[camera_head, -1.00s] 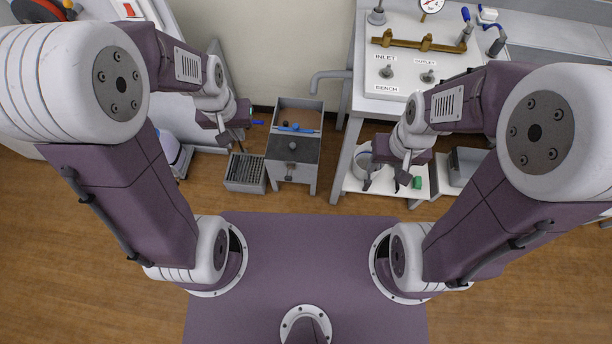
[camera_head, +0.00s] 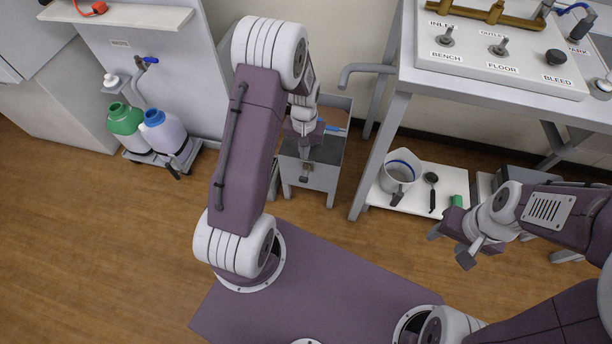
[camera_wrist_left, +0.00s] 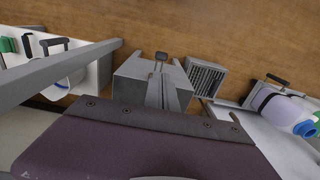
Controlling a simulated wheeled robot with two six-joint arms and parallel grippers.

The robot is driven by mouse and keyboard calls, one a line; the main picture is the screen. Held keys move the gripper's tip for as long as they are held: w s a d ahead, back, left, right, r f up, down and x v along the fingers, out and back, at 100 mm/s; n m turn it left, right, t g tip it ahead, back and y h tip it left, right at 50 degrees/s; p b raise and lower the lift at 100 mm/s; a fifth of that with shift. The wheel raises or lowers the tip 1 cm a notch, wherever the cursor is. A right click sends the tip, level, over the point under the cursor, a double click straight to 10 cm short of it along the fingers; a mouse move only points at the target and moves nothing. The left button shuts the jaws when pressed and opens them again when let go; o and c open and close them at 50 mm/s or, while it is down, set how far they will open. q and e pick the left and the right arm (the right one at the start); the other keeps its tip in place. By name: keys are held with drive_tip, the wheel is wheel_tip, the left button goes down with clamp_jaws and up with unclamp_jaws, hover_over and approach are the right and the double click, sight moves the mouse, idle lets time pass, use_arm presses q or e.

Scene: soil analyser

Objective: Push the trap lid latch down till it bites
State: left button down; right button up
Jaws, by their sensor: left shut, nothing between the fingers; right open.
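In the left wrist view the latch (camera_wrist_left: 161,56) shows just beyond the finger tips, at the edge of the box (camera_wrist_left: 135,72). My left gripper (camera_head: 305,143) is shut and empty, over the trap; its fingers also show in the wrist view (camera_wrist_left: 163,82). I cannot tell whether it touches the latch. My right gripper (camera_head: 450,246) is open and empty, off to the right.
A slatted grey basket (camera_wrist_left: 206,77) stands beside the trap. A low white shelf (camera_head: 415,205) holds a white pail (camera_head: 399,172), a dark scoop (camera_head: 431,190) and a green item (camera_head: 456,201). Green (camera_head: 126,122) and blue-capped (camera_head: 165,132) jugs stand left. Floor in front is clear.

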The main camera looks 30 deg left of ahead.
sight(305, 178)
use_arm(q)
wheel_tip(305, 178, down, 14)
drive_tip(key=b, duration=0.6)
drive_tip(key=shift+f+b, duration=0.1)
drive_tip(key=shift+b, duration=0.2)
